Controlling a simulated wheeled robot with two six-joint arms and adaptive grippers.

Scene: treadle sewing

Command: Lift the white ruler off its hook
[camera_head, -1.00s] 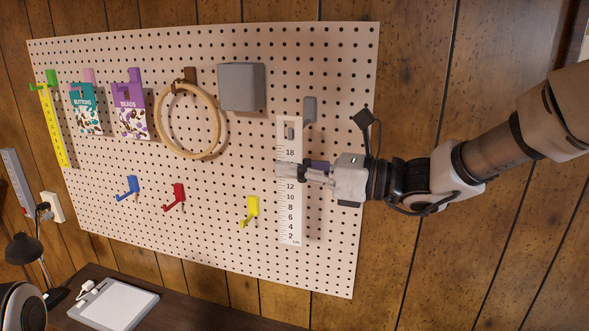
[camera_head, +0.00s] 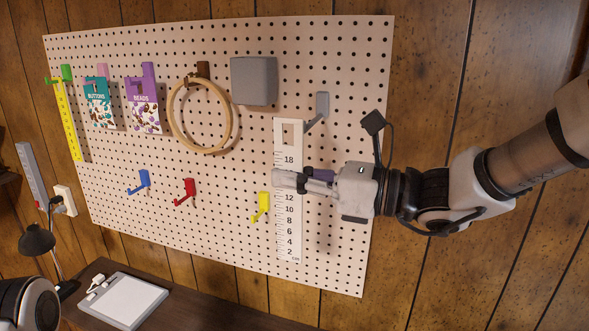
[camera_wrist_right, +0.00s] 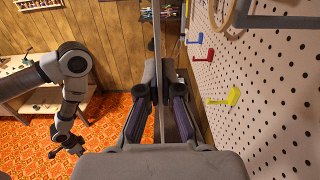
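The white ruler (camera_head: 288,225) hangs upright in front of the pegboard, with numbers down its face and a rectangular hole at its top. My right gripper (camera_head: 300,180) is shut on it above the middle; the fingers cover part of the scale. In the right wrist view the ruler (camera_wrist_right: 158,60) is edge-on between the fingers (camera_wrist_right: 158,105). The grey hook (camera_head: 320,108) is bare; its tip lies right of the ruler's hole, apart from it. My left gripper (camera_wrist_right: 66,145) is small in the right wrist view, low at the left, its fingers unclear.
The pegboard (camera_head: 215,220) also holds a yellow ruler (camera_head: 68,120), button and bead packets, an embroidery hoop (camera_head: 175,130) and a grey box (camera_head: 254,81). Empty blue, red and yellow (camera_head: 262,206) hooks stick out, the yellow one close left of the ruler. A desk lies below.

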